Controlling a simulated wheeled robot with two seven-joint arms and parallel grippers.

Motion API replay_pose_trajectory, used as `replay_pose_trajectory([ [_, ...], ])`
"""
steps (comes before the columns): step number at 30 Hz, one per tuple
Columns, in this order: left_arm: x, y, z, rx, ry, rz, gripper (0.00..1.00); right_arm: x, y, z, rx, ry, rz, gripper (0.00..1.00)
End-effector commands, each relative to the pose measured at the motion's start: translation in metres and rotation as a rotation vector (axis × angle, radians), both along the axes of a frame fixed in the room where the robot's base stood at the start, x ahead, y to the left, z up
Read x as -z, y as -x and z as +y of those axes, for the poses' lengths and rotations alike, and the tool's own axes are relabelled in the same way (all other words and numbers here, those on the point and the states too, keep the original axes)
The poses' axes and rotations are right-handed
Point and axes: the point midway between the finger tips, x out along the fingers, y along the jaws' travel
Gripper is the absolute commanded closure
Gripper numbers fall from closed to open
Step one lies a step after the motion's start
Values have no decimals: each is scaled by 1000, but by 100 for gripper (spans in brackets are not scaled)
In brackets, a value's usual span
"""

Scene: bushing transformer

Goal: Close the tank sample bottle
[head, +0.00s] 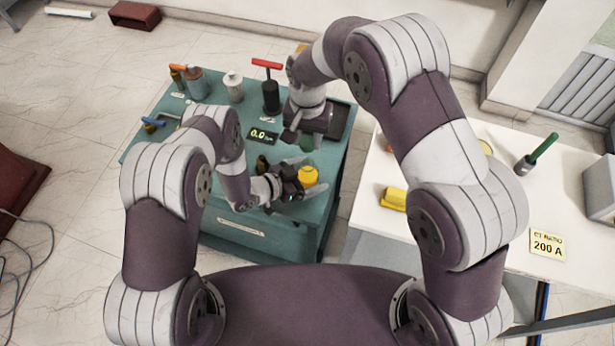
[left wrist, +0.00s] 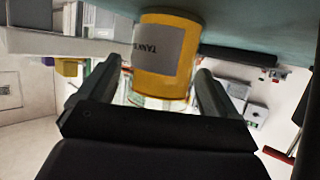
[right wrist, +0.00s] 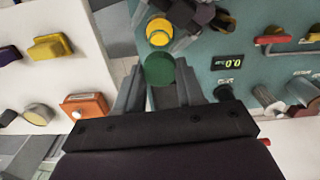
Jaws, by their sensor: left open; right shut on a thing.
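The yellow tank sample bottle (head: 308,176) is near the front right corner of the teal cabinet top. In the left wrist view its grey label reading "TANK S" (left wrist: 158,48) faces me, and the bottle is between my spread fingers. My left gripper (head: 300,182) is open around or just beside it; finger contact cannot be told. My right gripper (head: 303,135) is shut on a round green cap (right wrist: 159,68). The cap is apart from the bottle (right wrist: 158,32) in the right wrist view. In the head view the cap (head: 306,143) shows behind the bottle.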

Motion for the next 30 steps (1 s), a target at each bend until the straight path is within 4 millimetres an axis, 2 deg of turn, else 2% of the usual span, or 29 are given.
replay_pose_trajectory([
  [2, 0, 0, 0, 0, 0, 0, 8, 0, 0, 0, 0, 0, 0, 90],
  [5, 0, 0, 0, 0, 0, 0, 37, 0, 0, 0, 0, 0, 0, 90],
  [9, 0, 0, 0, 0, 0, 0, 82, 0, 0, 0, 0, 0, 0, 90],
  [10, 0, 0, 0, 0, 0, 0, 88, 0, 0, 0, 0, 0, 0, 90],
  [13, 0, 0, 0, 0, 0, 0, 88, 6, 0, 0, 0, 1, 2, 90],
  [22, 0, 0, 0, 0, 0, 0, 88, 47, 1, 0, 0, 1, 0, 90],
  [30, 0, 0, 0, 0, 0, 0, 88, 50, 1, 0, 0, 0, -1, 90],
])
